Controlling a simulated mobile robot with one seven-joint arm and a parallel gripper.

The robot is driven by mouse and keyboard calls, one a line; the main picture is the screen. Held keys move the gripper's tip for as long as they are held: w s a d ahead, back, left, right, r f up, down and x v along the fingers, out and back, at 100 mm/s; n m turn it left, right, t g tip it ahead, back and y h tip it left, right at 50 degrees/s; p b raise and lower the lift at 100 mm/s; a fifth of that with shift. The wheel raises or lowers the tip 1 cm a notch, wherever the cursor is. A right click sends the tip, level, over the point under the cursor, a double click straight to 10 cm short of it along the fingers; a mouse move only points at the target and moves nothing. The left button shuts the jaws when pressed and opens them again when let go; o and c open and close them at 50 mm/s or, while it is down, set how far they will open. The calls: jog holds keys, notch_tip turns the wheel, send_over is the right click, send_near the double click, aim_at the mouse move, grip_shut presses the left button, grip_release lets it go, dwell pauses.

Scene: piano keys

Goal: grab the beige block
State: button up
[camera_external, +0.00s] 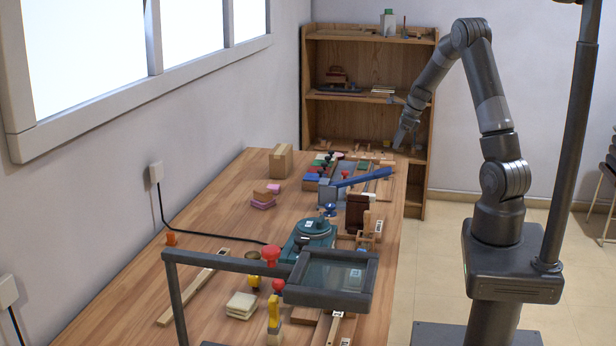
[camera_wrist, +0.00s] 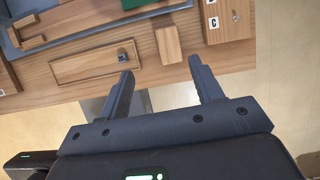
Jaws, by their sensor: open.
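A small beige wooden block (camera_wrist: 168,44) stands near the table edge in the wrist view. My gripper (camera_wrist: 162,62) is open and empty, with its two dark fingers spread to either side of the line to this block. The block appears just beyond the fingertips, and I cannot tell the height gap. In the external view my gripper (camera_external: 402,138) hangs near the far right end of the table, where the small block is hard to make out. A larger tan block (camera_external: 281,161) stands at the table's far left.
The wooden table (camera_external: 215,215) holds several tools and blocks. In the wrist view, a flat wooden piece with a recess (camera_wrist: 90,66) lies left of the block, and a lettered wooden block (camera_wrist: 226,20) stands right. A wooden shelf (camera_external: 350,70) stands behind. Floor lies beyond the table edge.

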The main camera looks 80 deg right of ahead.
aim_at(388, 163)
jog(key=x, duration=0.6)
jog(key=shift+s+d, duration=0.2)
jog(key=shift+d, duration=0.15)
jog(key=x, duration=0.4)
jog(key=shift+s+d+f, duration=0.1)
jog(key=shift+s+d, duration=0.1)
jog(key=shift+d, duration=0.15)
jog(key=shift+w+f, duration=0.25)
jog(key=shift+f, duration=0.3)
jog(key=shift+c, duration=0.3)
jog(key=c, duration=1)
jog(key=shift+r, duration=0.1)
